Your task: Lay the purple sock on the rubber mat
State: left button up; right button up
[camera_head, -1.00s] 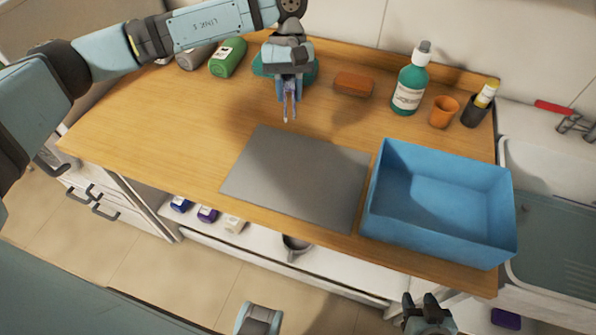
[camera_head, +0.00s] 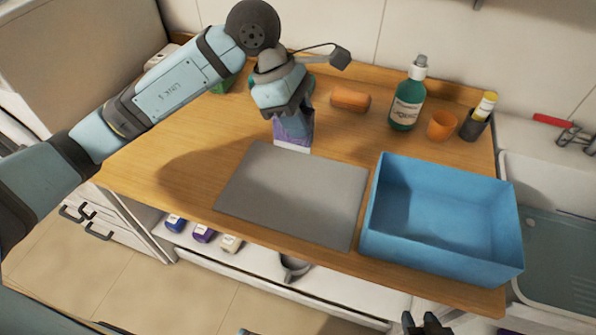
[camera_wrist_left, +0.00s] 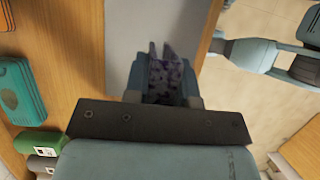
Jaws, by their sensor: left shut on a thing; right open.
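My left gripper (camera_head: 288,108) is shut on the purple sock (camera_head: 294,128). The sock hangs down from it, with a white end at the bottom, near the back edge of the grey rubber mat (camera_head: 300,205). I cannot tell whether the sock touches the mat. In the left wrist view the dark patterned sock (camera_wrist_left: 165,75) is between the fingers, with the mat (camera_wrist_left: 130,25) beyond it. The mat's visible top is bare in the head view. My right gripper (camera_head: 426,324) is open and empty at the bottom edge, partly cut off, in front of the counter.
A blue bin (camera_head: 445,250) stands right of the mat. Behind are a brown block (camera_head: 350,99), a green bottle (camera_head: 406,103), an orange cup (camera_head: 441,126) and a dark holder (camera_head: 473,126). The counter (camera_head: 175,160) left of the mat is clear.

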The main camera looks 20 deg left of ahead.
pick_arm(q)
jog(key=shift+f, duration=6.85)
jog(key=shift+f, duration=0.15)
jog(key=o, duration=0.9)
